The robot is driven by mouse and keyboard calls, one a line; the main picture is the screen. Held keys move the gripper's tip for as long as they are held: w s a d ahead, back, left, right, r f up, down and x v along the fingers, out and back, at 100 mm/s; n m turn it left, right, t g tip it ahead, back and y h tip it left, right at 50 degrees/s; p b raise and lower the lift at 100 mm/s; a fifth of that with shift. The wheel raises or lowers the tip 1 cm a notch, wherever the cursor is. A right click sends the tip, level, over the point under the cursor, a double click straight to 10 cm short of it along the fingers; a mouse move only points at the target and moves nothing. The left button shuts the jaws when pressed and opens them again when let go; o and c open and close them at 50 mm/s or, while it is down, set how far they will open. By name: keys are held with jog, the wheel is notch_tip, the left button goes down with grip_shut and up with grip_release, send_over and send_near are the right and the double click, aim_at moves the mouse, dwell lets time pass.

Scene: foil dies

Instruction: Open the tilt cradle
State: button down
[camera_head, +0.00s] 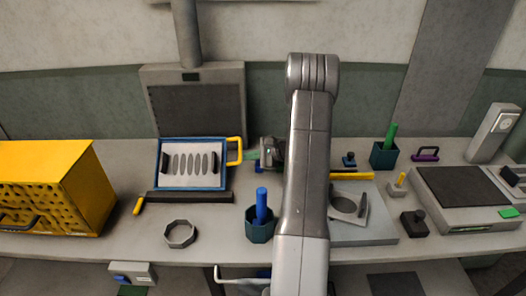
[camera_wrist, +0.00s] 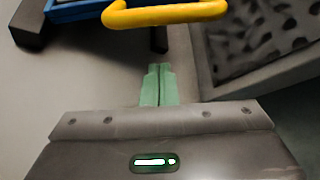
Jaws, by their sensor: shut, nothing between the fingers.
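The tilt cradle appears to be the blue-framed unit (camera_head: 190,188) left of centre in the head view, holding a pale plate with a row of dark oval slots. A yellow handle (camera_head: 240,150) sticks out from its right side. In the wrist view the yellow handle (camera_wrist: 165,14) crosses the top, with a corner of the blue frame (camera_wrist: 75,9) beside it. My gripper (camera_wrist: 158,70) has green fingers, shut and empty, pointing towards the handle and apart from it in the picture. In the head view my gripper (camera_head: 252,156) is just right of the handle, partly hidden by my arm.
A dark bar (camera_head: 190,197) with a yellow-tipped end lies before the cradle. A grey box with a dark panel (camera_head: 195,112) stands behind it. A yellow perforated box (camera_head: 60,190) is at left, a ring (camera_head: 180,233) in front, and a dark cup (camera_head: 259,228) with a blue rod nearby.

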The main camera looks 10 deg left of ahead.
jog(key=shift+s+a+r+p, duration=0.1)
jog(key=shift+s+r+p, duration=0.25)
jog(key=shift+s+r, duration=0.35)
jog(key=shift+s+r+p, duration=0.35)
jog(key=shift+s+r, duration=0.1)
jog(key=shift+r, duration=0.45)
jog(key=shift+s+f+b, duration=0.1)
jog(key=shift+b, duration=0.4)
jog(key=shift+s+d+r+n+t+y+b, duration=0.35)
jog(key=shift+s+r+n+b, duration=0.3)
jog(key=shift+b, duration=1.6)
jog(key=shift+s+r+n+t+y+b, duration=0.15)
jog(key=shift+s+r+n+t+b, duration=0.45)
jog(key=shift+b, duration=1.6)
jog(key=shift+s, duration=0.15)
jog(key=b+v, duration=0.1)
jog(key=v, duration=1.3)
jog(key=shift+w, duration=0.25)
